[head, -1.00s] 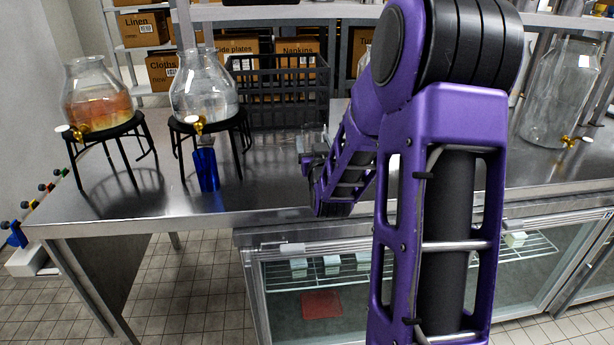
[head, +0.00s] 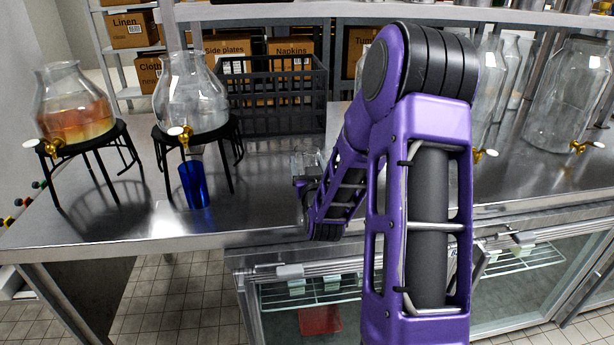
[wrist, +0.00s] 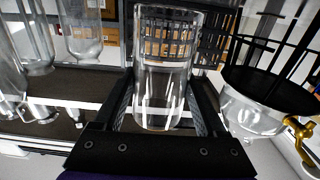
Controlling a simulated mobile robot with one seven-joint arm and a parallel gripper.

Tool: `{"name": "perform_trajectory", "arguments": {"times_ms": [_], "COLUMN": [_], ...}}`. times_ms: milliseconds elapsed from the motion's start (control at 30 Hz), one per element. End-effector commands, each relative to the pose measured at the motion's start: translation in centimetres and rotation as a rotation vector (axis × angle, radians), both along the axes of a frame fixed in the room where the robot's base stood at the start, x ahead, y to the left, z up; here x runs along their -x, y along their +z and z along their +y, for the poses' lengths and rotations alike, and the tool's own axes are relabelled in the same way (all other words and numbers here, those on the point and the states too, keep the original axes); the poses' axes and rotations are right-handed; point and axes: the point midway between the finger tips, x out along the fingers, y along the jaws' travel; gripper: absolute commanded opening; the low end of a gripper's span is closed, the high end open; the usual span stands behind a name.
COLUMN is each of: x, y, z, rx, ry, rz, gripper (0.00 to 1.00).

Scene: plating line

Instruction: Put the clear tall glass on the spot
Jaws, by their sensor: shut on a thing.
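My gripper (wrist: 163,118) is shut on the clear tall glass (wrist: 163,65), which stands between its two fingers in the wrist view. In the head view the glass (head: 306,160) shows small beyond my wrist, over the steel counter (head: 110,222). My arm hides part of that area, and I cannot tell whether the glass touches the counter. I cannot make out a marked spot in either view.
A dispenser of orange drink (head: 75,110) is further left. A black crate (head: 275,105) stands behind. More glass jars (head: 565,100) are at right.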

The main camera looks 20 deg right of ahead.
Motion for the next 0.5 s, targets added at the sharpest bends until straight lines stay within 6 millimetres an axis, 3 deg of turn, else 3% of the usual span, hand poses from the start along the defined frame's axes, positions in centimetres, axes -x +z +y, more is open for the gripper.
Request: {"name": "perform_trajectory", "arguments": {"times_ms": [33,200,500], "x": [0.0,0.0,0.0], "y": [-1.1,-3.0,-3.1], "z": [0.0,0.0,0.0], "rx": [-0.003,-0.001,0.000], "ry": [0.000,-0.001,-0.001], "rz": [0.003,0.001,0.000], "gripper": [0.00,0.00,0.00]}}
